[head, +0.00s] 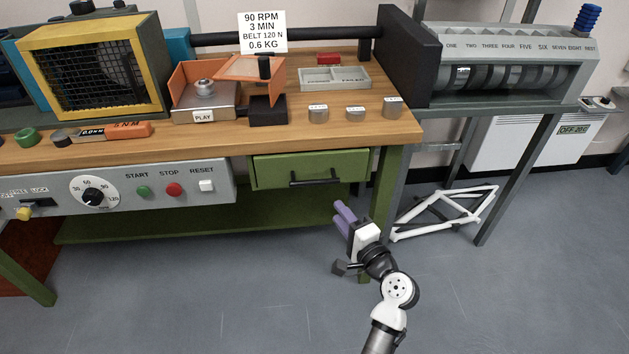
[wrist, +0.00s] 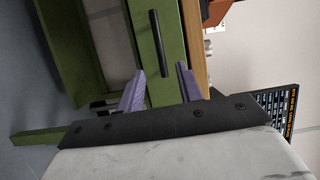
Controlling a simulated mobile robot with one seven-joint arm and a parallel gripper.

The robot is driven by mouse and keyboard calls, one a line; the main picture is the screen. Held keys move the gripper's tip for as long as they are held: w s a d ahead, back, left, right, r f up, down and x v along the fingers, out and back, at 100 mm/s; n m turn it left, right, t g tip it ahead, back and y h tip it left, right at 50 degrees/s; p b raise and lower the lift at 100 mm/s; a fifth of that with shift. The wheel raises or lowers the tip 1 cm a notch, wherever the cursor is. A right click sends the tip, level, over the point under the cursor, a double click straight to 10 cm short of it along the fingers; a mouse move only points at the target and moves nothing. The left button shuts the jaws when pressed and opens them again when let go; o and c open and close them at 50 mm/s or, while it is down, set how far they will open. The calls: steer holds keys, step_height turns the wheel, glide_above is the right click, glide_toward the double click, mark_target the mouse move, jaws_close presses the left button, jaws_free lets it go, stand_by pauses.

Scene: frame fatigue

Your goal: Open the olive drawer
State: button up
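The olive drawer (head: 275,171) sits under the right end of the wooden workbench top, and its front looks closed. A black bar handle (head: 314,178) runs across its front. In the wrist view the drawer front (wrist: 148,82) is turned upright, with the black handle (wrist: 161,44) standing vertical. My gripper (head: 344,213) has purple fingers and is below and to the right of the handle in the head view. In the wrist view my gripper (wrist: 160,82) is open, its fingers apart and empty. The lower end of the handle reaches the space between the fingertips there; I see no contact.
A grey control panel (head: 115,189) with a dial and buttons is left of the drawer. The bench leg (head: 386,185) stands right of it. A white bicycle frame (head: 443,212) rests on the floor further right. Several weights and an orange fixture stand on the wooden top (head: 240,141). The front floor is clear.

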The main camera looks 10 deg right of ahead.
mark_target(316, 184)
steer(key=p+x, duration=0.2)
steer(key=x, duration=1.1)
steer(key=shift+w+a, duration=0.1)
steer(key=shift+w, duration=0.15)
steer(key=shift+c, duration=0.5)
jaws_close()
